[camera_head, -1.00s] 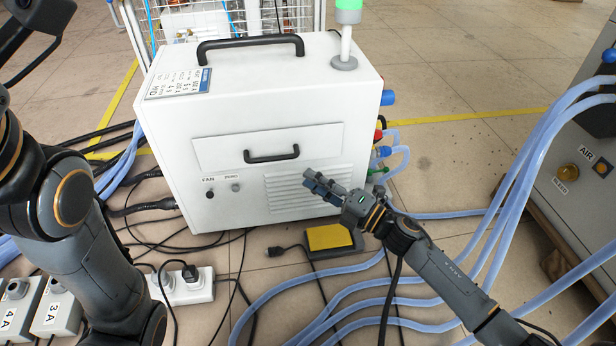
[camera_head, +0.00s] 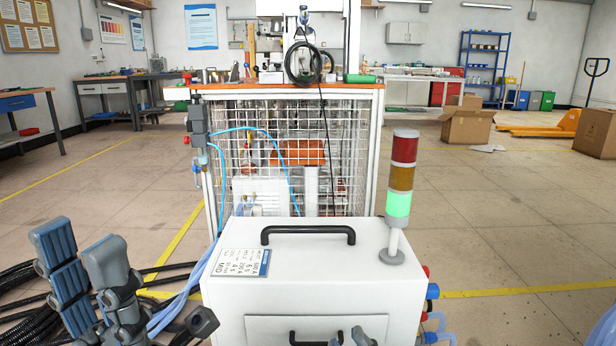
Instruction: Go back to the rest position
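My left gripper (camera_head: 80,245) is at the lower left, its two grey fingers upright. The fingers stand apart with nothing between them, so it is open. It is left of the white heater cabinet (camera_head: 380,270) and does not appear to touch it. My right gripper (camera_head: 352,338) shows only as small grey fingertips at the bottom edge, in front of the cabinet's lower front. The rest of it is cut off, and I cannot tell how far it is open. No held object shows there.
The cabinet has a black top handle (camera_head: 308,230) and a signal tower (camera_head: 401,185) lit green. A mesh-caged workbench (camera_head: 285,90) stands behind it. Black cables (camera_head: 20,310) lie at the lower left. Cardboard boxes (camera_head: 468,126) are at the right. Open floor lies on both sides.

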